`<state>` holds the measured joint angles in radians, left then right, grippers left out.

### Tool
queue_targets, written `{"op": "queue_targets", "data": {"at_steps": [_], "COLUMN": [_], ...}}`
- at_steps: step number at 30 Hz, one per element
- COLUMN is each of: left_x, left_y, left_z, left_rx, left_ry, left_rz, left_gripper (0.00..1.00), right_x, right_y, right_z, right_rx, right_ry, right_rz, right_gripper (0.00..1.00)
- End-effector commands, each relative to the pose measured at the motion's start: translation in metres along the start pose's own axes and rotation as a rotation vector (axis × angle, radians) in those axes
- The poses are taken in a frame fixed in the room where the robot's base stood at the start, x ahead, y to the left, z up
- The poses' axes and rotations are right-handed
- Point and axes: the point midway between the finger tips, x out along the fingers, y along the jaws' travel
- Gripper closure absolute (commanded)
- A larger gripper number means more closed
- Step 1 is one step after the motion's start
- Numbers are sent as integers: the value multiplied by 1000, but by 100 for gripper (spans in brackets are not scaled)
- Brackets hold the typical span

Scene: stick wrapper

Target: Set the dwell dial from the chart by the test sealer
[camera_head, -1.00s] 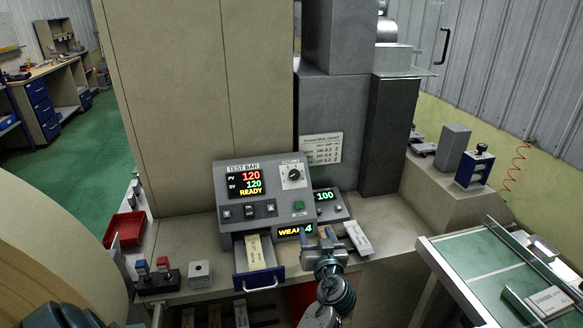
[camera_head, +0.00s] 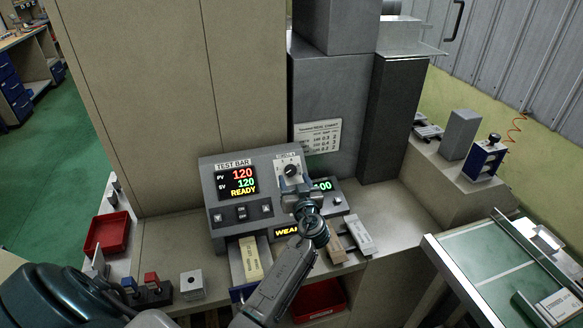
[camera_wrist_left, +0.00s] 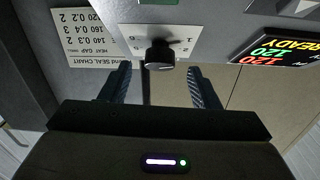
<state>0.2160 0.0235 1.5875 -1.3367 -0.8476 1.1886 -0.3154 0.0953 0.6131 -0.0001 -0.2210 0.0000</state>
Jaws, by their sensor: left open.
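The dwell dial (camera_head: 290,170) is a black knob on a white plate at the top right of the grey TEST BAR panel (camera_head: 210,190). In the left wrist view the dial (camera_wrist_left: 160,55) appears upside down, just beyond and between my fingertips. My left gripper (camera_head: 292,188) is open in front of it, with no visible contact; it also shows in the left wrist view (camera_wrist_left: 160,85). The seal chart (camera_head: 318,136) is on the grey housing behind; its rows (camera_wrist_left: 88,36) include 140 0.3 2, 160 0.4 3 and 120 0.2 2. The red-green display (camera_head: 237,182) reads 120, 120, READY. My right gripper is out of view.
The WEAK display (camera_head: 285,231) is partly hidden by my arm. A grey-white block (camera_head: 357,236) lies right of it. A red tray (camera_head: 107,233) stands at left.

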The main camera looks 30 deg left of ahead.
Motion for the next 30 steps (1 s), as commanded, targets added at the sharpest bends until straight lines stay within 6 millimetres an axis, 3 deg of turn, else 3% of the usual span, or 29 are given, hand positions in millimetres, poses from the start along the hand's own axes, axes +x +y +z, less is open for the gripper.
{"op": "queue_targets", "data": {"at_steps": [1, 8, 18, 25, 30], "left_x": [10, 32, 35, 34, 34], "left_y": [-1, 0, 0, 0, 0], "left_z": [-5, -2, 1, 0, 1], "left_rx": [3, 1, 0, 0, 3], "left_ry": [1, 1, 0, 0, 0], "left_rz": [-1, 0, 0, 0, 4], "left_gripper": [44, 44, 44, 89, 89], "right_x": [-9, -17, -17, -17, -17], "right_y": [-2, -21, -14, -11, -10], "right_z": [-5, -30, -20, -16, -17], "right_rx": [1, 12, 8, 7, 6], "right_ry": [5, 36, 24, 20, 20], "right_rz": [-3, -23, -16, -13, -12], "right_gripper": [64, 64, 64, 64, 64]}}
